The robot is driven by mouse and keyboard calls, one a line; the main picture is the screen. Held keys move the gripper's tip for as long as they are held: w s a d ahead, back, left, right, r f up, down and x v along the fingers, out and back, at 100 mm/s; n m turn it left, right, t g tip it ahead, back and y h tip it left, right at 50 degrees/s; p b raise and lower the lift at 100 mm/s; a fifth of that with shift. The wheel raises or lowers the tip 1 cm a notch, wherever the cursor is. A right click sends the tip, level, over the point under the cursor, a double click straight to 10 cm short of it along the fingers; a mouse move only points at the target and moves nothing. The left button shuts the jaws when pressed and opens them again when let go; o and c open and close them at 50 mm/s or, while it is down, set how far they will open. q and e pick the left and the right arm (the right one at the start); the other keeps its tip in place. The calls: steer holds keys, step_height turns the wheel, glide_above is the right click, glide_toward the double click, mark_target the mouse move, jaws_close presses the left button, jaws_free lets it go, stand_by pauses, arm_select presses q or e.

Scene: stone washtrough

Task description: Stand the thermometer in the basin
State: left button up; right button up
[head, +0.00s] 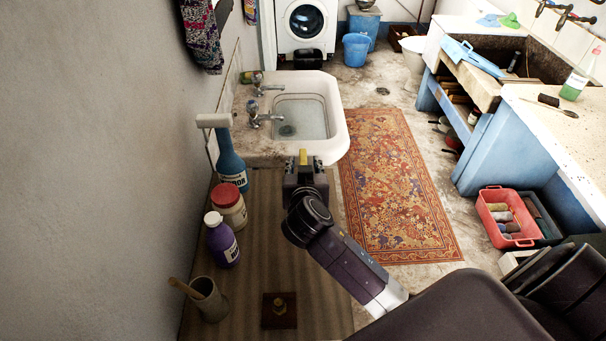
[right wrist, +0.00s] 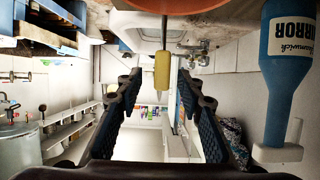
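My right gripper (head: 303,162) is at the basin's near edge, above the end of the brown board. A yellow handle (right wrist: 161,71) on a thin grey rod, apparently the thermometer, is between its fingers in the right wrist view, with gaps at both sides. The fingers are open. The rod meets an orange, round-edged thing (right wrist: 195,5) at the top of that view. The handle's tip also shows in the head view (head: 303,156). My left gripper is out of view.
A blue bottle (head: 229,158), a red-lidded jar (head: 230,205), a purple bottle (head: 221,240) and a cup with a stick (head: 210,302) line the wall on the brown board (head: 262,225). A brown block (head: 279,311) is nearby.

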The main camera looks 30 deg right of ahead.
steer(key=x, duration=0.3)
steer(key=shift+a+p, duration=0.1)
steer(key=shift+p, duration=0.2)
steer(key=shift+w, duration=0.15)
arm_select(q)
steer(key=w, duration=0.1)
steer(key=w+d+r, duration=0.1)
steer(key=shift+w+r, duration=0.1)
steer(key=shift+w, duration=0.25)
arm_select(e)
steer(key=shift+c, duration=0.5)
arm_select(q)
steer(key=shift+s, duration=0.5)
arm_select(e)
jaws_close()
